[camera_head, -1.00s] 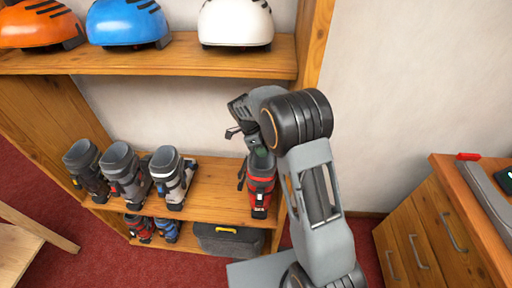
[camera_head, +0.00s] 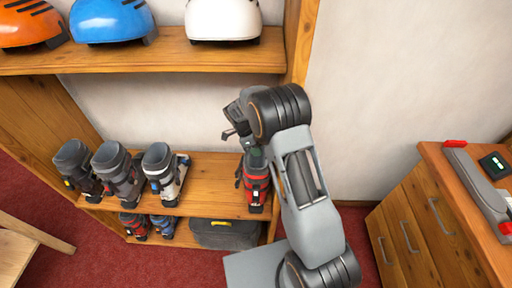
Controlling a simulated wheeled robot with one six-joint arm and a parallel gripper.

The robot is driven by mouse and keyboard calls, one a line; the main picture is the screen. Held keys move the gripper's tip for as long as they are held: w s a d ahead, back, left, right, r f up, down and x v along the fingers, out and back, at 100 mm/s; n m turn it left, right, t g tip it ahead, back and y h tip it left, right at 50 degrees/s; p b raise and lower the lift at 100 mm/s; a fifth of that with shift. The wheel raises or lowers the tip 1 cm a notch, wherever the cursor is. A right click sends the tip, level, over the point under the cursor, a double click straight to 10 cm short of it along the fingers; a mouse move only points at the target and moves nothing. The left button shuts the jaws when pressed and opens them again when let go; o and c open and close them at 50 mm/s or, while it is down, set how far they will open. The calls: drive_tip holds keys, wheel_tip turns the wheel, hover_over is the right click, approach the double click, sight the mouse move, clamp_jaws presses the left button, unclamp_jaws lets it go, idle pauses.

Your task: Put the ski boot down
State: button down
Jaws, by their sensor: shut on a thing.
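A red and dark ski boot (camera_head: 256,188) is upright at the right end of the middle shelf (camera_head: 212,196), partly hidden behind my arm. My gripper (camera_head: 250,146) is above it, shut on the boot's upper part. The fingertips are mostly hidden by the wrist, and I cannot tell whether the sole touches the shelf board.
Three ski boots, dark (camera_head: 77,168), grey (camera_head: 118,172) and white-grey (camera_head: 163,172), stand on the shelf to the left. Below are a red boot (camera_head: 134,226), a blue boot (camera_head: 163,226) and a dark case (camera_head: 226,235). Helmets sit above. A drawer cabinet (camera_head: 420,235) is right.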

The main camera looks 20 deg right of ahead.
drive_tip(key=c, duration=1.1)
unclamp_jaws()
drive_tip(key=shift+b+v, duration=0.55)
drive_tip(key=shift+v, duration=3.25)
